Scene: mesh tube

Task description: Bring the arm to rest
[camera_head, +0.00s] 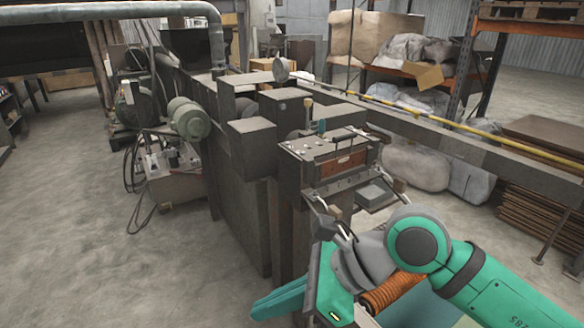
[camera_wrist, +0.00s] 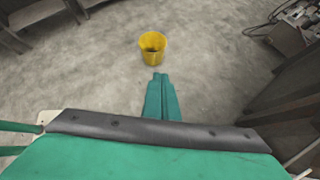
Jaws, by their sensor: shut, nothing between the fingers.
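My arm (camera_head: 420,245) is green and grey and reaches in from the lower right of the head view, bent at a round joint. My gripper (camera_head: 258,309) is at the bottom of the head view, left of the arm and in front of the dark machine. In the wrist view the two green fingers of my gripper (camera_wrist: 160,78) lie side by side and are shut, with nothing between them. They point out over the concrete floor.
A large dark machine (camera_head: 240,190) stands close in front of the arm. A yellow bucket (camera_wrist: 152,48) stands on the floor beyond the fingertips. A yellow rail (camera_head: 480,132) runs at the right. The floor (camera_head: 70,240) at the left is clear.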

